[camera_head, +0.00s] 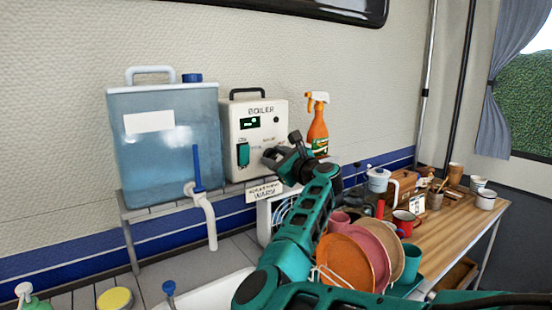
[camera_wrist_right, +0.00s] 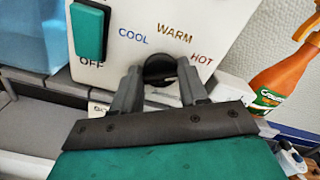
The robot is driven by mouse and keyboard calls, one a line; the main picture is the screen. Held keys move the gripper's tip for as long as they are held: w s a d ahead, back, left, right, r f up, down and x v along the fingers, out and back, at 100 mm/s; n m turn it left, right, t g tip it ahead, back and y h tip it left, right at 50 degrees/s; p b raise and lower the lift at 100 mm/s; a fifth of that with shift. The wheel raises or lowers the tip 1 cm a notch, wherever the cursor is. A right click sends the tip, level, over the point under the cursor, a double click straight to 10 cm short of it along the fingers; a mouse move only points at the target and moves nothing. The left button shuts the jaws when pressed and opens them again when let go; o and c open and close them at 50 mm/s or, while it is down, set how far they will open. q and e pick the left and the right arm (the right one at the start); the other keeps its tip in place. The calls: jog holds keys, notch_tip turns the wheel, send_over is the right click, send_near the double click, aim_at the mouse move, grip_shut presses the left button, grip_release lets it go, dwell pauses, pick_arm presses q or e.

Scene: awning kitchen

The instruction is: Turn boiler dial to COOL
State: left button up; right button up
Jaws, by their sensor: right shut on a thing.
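The white boiler (camera_head: 255,112) with a dark handle stands on a shelf against the wall. Its black dial (camera_wrist_right: 160,66) is between the fingers of my right gripper (camera_wrist_right: 160,82) in the right wrist view. The labels COOL, WARM and HOT curve above the dial from left to right. My right gripper (camera_head: 272,157) reaches the boiler's front from the right in the head view and is shut on the dial. The fingers hide part of the dial, and I cannot tell where its pointer stands. My left gripper is not in view.
A green switch (camera_head: 243,153) is left of the dial, with OFF below it. A blue water tank (camera_head: 165,140) stands left of the boiler, an orange spray bottle (camera_head: 318,130) right of it. Plates (camera_head: 347,262) and mugs crowd the wooden table (camera_head: 455,232) at right.

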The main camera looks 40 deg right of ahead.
jog(key=shift+c, duration=0.9)
